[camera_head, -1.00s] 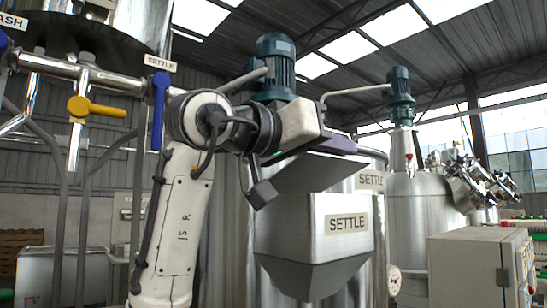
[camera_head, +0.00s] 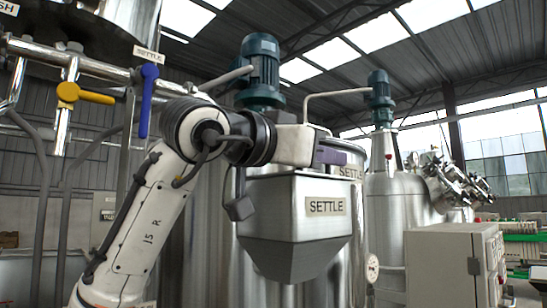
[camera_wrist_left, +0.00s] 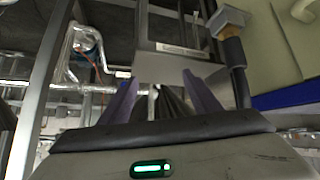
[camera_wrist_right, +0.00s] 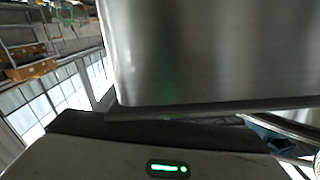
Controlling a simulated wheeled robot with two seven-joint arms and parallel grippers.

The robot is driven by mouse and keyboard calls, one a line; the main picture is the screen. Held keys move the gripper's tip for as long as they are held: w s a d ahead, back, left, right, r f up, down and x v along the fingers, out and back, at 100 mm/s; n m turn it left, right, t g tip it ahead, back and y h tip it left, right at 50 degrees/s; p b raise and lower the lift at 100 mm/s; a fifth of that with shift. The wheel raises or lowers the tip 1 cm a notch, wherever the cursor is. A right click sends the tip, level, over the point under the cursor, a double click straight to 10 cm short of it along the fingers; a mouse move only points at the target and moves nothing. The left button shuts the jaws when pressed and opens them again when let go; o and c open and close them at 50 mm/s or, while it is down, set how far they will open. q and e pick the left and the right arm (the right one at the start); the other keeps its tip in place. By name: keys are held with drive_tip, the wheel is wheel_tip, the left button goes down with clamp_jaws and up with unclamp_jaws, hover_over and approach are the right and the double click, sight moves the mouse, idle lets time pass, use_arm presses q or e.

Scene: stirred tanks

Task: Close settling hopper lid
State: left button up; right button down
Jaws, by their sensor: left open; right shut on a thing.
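The settling hopper (camera_head: 295,235) is a grey metal box with a tapered bottom and a SETTLE label, on the front of a steel tank. Its lid (camera_head: 285,171) shows as a thin, nearly flat strip along the hopper's top; I cannot tell whether a gap is left. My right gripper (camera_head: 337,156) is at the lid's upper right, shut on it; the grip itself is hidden. In the right wrist view a broad brushed metal surface fills the upper middle, and the fingertips are not clear. My left gripper (camera_wrist_left: 158,98) is open and empty, seen only in the left wrist view.
A blue-handled valve (camera_head: 148,100) and a yellow-handled valve (camera_head: 84,94) sit on pipes at the left. A motor (camera_head: 259,70) stands on the tank above the hopper. A beige cabinet (camera_head: 450,265) stands at the lower right.

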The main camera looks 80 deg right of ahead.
drive_tip(key=c, duration=1.9)
unclamp_jaws()
drive_tip(key=shift+w, duration=0.1)
drive_tip(key=v, duration=1)
drive_tip(key=shift+a, duration=0.15)
